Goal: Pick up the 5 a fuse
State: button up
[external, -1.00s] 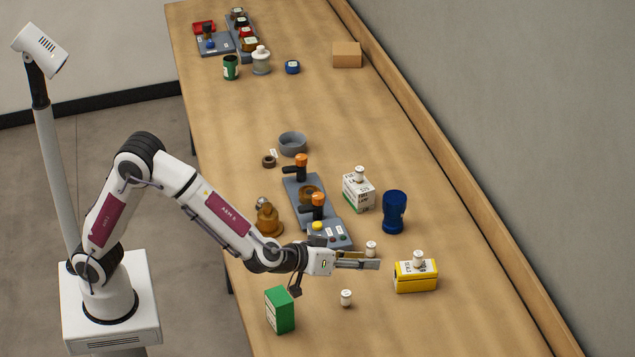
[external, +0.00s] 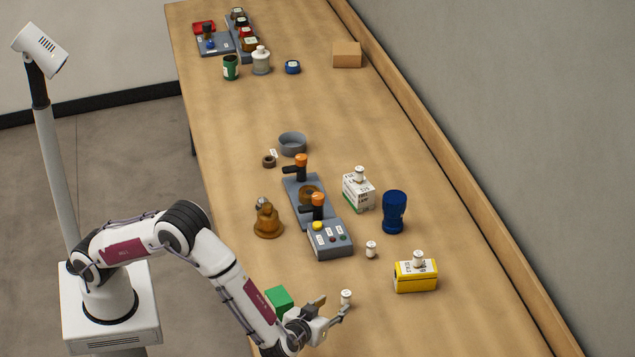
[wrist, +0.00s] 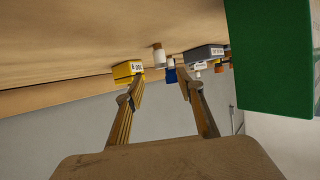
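Several small white fuses show in the external view. One fuse (external: 346,297) stands on the table by my gripper, and another (external: 371,249) stands near the control box. A third fuse (external: 418,259) is on the yellow box (external: 416,280), and one more (external: 359,175) is on the white box (external: 358,194). I cannot read which is 5 A. My gripper (external: 335,304) is open, low at the front, with its fingertips close to the nearest fuse. In the wrist view my gripper (wrist: 161,86) has empty space between its fingers; a white fuse (wrist: 158,58) shows beyond them.
A green box (external: 279,297) stands just left of my gripper, partly hidden by my arm. A grey control box (external: 330,243), a brown bell-shaped part (external: 267,221) and a blue cup (external: 394,212) stand farther back. The table's right front is clear.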

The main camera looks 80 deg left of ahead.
aim_at(345, 295)
dwell(0.3)
jog(key=shift+x, duration=1.3)
jog(key=shift+r+x, duration=0.15)
jog(key=shift+x, duration=1.15)
jog(key=shift+r+x, duration=0.1)
jog(key=shift+x, duration=1.2)
jog(key=shift+a, duration=0.15)
jog(key=c, duration=1)
